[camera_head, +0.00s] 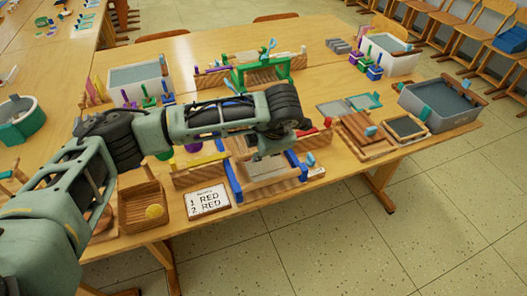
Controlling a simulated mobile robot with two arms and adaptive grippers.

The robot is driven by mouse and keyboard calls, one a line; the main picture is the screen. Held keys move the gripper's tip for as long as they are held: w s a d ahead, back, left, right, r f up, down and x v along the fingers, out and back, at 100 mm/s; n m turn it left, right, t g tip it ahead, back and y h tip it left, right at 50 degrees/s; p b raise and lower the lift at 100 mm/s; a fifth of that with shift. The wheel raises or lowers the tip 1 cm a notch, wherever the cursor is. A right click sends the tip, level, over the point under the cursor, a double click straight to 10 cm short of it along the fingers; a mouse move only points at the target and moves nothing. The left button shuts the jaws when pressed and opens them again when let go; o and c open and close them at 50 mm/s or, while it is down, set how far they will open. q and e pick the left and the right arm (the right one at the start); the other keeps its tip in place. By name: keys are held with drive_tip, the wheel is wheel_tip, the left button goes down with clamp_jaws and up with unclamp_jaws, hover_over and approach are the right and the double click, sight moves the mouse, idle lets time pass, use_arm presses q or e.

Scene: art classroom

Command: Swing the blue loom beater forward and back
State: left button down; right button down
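A small wooden loom (270,186) with blue side pieces stands near the front edge of the table, right of the middle of the view. One blue side piece (233,183) shows at its left and another blue side piece (296,166) at its right. I cannot clearly tell the beater from the rest of the blue frame. My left arm reaches in from the left, and its gripper (271,150) points down over the back of the loom, hiding part of it. The fingertips are too small and dark to tell open or shut, or whether they touch. My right gripper is out of view.
A green loom (262,73) stands behind. Wooden frames (366,132) and a grey tub (440,105) are at the right. The floor in front is clear.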

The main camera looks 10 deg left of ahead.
use_arm(q)
drive_tip(key=shift+s+d+f, duration=0.6)
drive_tip(key=shift+s+f, duration=0.25)
drive_tip(key=c, duration=1.8)
unclamp_jaws()
drive_tip(key=shift+s+d+r, duration=0.1)
drive_tip(key=shift+r, duration=0.3)
drive_tip(key=v, duration=1.1)
drive_tip(key=shift+w+r, duration=0.2)
drive_tip(key=shift+r, duration=0.3)
